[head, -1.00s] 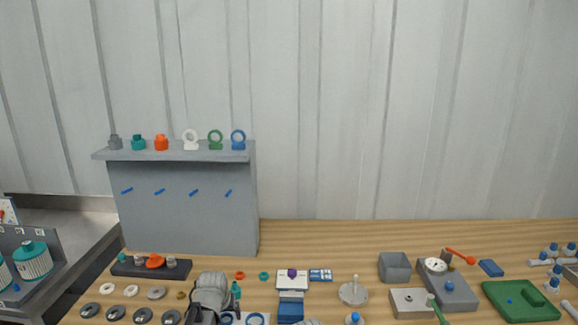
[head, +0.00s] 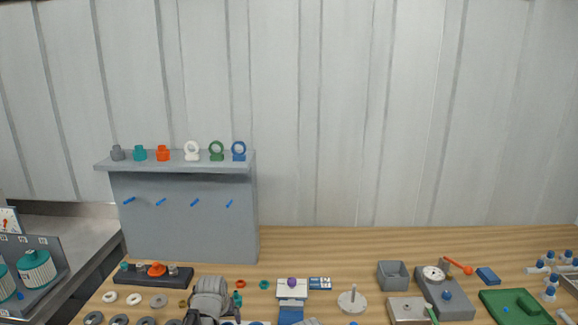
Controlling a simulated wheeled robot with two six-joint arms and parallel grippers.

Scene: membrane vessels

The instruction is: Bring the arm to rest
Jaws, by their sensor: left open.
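My left gripper (head: 206,314) is at the bottom edge of the head view, left of centre, over the front of the wooden bench (head: 330,245). Its grey body shows from above; its dark fingers are partly cut off by the picture's edge. It is open and I see nothing held in it. My right gripper does not show clearly in this view.
Grey and white rings (head: 158,301) lie left of my gripper. A dark block with fittings (head: 153,277) and a grey shelf panel (head: 190,225) stand behind. To the right are a round stand (head: 352,301), a grey box (head: 393,275) and a green tray (head: 515,308).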

